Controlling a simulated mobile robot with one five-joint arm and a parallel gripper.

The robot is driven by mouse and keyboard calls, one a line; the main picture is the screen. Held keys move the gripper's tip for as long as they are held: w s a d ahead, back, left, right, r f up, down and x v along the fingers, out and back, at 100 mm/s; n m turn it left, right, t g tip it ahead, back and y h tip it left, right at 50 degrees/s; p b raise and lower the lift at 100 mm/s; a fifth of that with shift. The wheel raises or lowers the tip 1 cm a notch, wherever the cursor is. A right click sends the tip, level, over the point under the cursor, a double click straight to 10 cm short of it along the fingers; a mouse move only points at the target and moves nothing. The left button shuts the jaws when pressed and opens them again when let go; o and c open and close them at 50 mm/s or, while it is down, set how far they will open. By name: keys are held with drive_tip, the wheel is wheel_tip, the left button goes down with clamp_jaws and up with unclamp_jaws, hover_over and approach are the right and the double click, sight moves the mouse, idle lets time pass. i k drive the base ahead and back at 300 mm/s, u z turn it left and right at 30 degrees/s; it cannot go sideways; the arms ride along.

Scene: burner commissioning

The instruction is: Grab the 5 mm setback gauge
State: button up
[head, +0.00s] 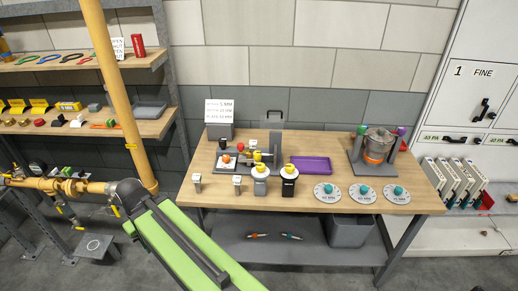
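I cannot tell for sure which item is the 5 mm setback gauge. A white sign (226,109) at the back left of the wooden workbench (300,199) has a line reading 5 MM. Two small metal pieces, a left one (197,182) and a right one (237,184), stand at the bench's front left; their markings are too small to read. Three pale discs with teal knobs, a left (328,193), a middle (362,194) and a right one (395,193), lie at the front right with blurred MM labels. My green arm crosses the lower left; my gripper does not show.
A burner assembly (246,157), two yellow-topped fittings (260,181) (289,183) and a purple tray (311,166) crowd the bench. A pot stand (378,145) is at its right. A yellow pipe (122,100) rises at left before shelves (85,129). Binders (452,180) stand right.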

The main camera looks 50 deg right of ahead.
sight(253, 144)
drive_tip(key=z, duration=0.05)
drive_tip(key=i, duration=1)
drive_tip(key=u, duration=0.05)
